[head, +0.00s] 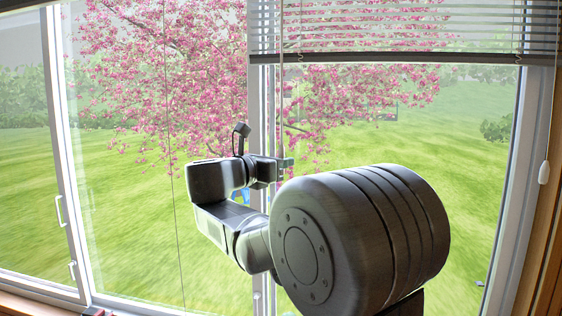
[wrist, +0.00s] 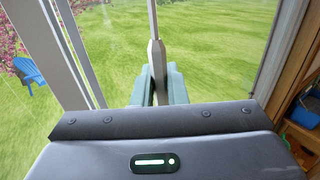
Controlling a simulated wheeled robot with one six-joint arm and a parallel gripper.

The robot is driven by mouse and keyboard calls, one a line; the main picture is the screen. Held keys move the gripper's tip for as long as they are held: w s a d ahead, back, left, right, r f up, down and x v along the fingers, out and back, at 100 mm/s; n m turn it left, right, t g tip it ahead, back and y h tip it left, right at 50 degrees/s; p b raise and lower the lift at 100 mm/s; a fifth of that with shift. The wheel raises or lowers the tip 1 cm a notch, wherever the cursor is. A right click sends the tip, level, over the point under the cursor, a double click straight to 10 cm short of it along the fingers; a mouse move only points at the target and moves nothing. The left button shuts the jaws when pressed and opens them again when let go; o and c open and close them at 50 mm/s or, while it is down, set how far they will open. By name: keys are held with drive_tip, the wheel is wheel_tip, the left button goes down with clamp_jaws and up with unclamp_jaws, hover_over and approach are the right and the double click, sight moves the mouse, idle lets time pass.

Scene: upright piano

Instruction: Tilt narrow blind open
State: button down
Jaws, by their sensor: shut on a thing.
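A slatted blind (head: 400,32) covers the upper part of the right window pane in the head view; its slats look spread with gaps between them. A thin tilt wand (head: 281,75) hangs near the blind's left end. My gripper (head: 284,163) is at the wand's lower part, in front of the window frame post. In the wrist view, the wand's thicker grey handle (wrist: 157,58) stands nearly upright between the teal fingers of my gripper (wrist: 158,88), which are shut on it. The lower end of the handle is hidden by the gripper body.
A white pull-cord tassel (head: 544,173) hangs at the right window edge. A thin cord (head: 172,130) hangs before the left pane. A wooden shelf (wrist: 305,110) stands at the right in the wrist view. Lawn and a blue chair (wrist: 29,72) are outside the glass.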

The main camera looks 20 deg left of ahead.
drive_tip(key=c, duration=1.6)
unclamp_jaws()
drive_tip(key=shift+o, duration=0.2)
drive_tip(key=shift+s, duration=0.1)
drive_tip(key=v, duration=1.3)
drive_tip(key=shift+s, duration=0.3)
drive_tip(key=x, duration=1.4)
drive_tip(key=shift+a, duration=0.15)
drive_tip(key=shift+s, duration=0.15)
